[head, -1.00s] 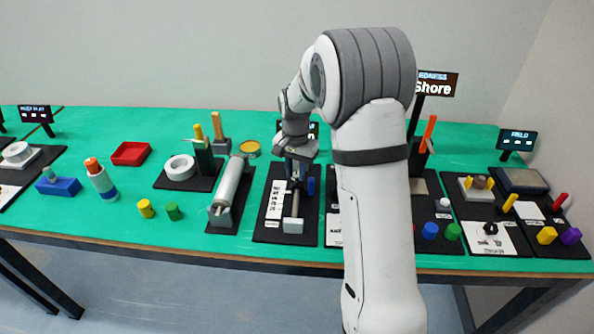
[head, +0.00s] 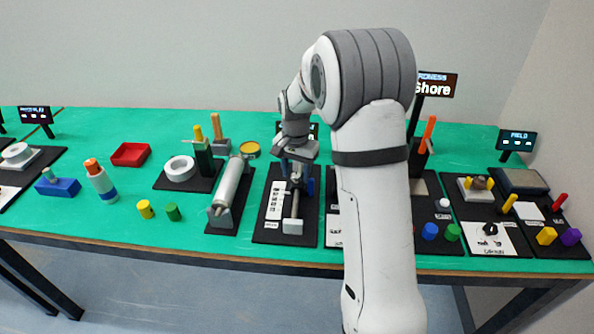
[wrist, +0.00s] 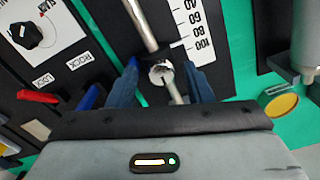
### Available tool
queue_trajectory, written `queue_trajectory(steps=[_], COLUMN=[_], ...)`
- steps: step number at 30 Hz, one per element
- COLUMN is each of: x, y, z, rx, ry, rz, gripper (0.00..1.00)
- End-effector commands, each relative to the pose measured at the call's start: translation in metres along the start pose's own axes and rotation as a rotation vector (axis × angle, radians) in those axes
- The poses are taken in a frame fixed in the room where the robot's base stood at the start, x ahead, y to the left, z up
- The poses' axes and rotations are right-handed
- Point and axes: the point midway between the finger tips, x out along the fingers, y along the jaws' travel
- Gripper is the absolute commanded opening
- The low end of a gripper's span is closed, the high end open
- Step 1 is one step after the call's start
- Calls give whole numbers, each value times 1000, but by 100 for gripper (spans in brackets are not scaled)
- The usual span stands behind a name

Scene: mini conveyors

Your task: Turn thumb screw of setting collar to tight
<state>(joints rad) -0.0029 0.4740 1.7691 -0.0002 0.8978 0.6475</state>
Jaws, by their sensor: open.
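The setting collar (wrist: 162,72) is a small silver ring on a thin metal rod (wrist: 142,24), seen in the wrist view. A short pale stem runs from it toward my gripper, likely the thumb screw (wrist: 176,96). My gripper (wrist: 161,80) is open, with one blue finger on each side of the collar; I cannot tell if either touches. In the head view my gripper (head: 297,172) points down over the rod (head: 295,205), which runs to a grey end block (head: 292,226) on a black board (head: 270,236). The collar is mostly hidden there.
A printed scale (wrist: 195,30) lies beside the rod.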

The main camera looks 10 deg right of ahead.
Motion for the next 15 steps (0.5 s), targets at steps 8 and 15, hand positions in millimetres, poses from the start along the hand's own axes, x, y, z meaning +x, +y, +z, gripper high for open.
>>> queue_trajectory(steps=[8,15], x=[-18,-59], y=[0,0], z=[0,0], rx=[0,0], ry=[3,3], rz=[-2,-2], gripper=[46,46])
